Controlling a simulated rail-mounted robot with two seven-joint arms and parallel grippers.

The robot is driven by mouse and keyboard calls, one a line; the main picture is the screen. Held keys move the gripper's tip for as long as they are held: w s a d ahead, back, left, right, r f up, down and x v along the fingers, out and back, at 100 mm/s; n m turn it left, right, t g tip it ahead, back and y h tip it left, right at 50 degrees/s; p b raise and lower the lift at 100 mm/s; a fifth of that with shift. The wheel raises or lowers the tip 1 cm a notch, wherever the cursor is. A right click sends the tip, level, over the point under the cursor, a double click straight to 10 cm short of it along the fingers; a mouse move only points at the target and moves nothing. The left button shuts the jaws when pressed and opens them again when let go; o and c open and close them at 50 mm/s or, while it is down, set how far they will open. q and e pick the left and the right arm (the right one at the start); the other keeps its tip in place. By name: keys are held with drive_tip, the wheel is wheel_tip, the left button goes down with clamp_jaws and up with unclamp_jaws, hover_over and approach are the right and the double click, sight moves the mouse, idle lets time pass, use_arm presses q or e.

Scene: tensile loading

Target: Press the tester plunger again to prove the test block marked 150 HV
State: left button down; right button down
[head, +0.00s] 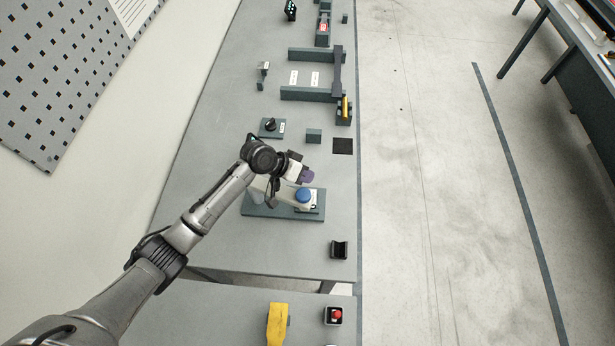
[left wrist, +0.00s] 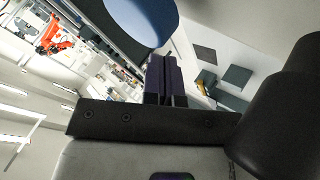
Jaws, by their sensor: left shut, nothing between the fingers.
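The hardness tester has a white body (head: 258,190) on a dark grey base plate (head: 262,209) and a round blue plunger cap (head: 303,195). My left gripper (head: 307,177) is just beyond the blue cap in the head view. In the left wrist view its dark purple fingers (left wrist: 165,78) are together and empty, and the blue cap (left wrist: 145,18) is large at the top, close to the fingertips. I cannot tell whether they touch. A test block marked 150 HV cannot be made out; the space under the cap is mostly hidden. My right gripper is out of view.
On the grey bench (head: 215,130) are a black knob box (head: 270,127), a small grey block (head: 313,135), a dark square pad (head: 342,146) and a black holder (head: 339,249). Nearer are a yellow object (head: 277,324) and a red button (head: 334,315). Open floor lies right.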

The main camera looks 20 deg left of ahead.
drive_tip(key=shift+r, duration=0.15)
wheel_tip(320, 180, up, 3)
drive_tip(key=p, duration=0.3)
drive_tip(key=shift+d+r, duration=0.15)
drive_tip(key=shift+p, duration=0.3)
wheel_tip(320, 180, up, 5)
drive_tip(key=p, duration=0.4)
drive_tip(key=shift+p, duration=0.35)
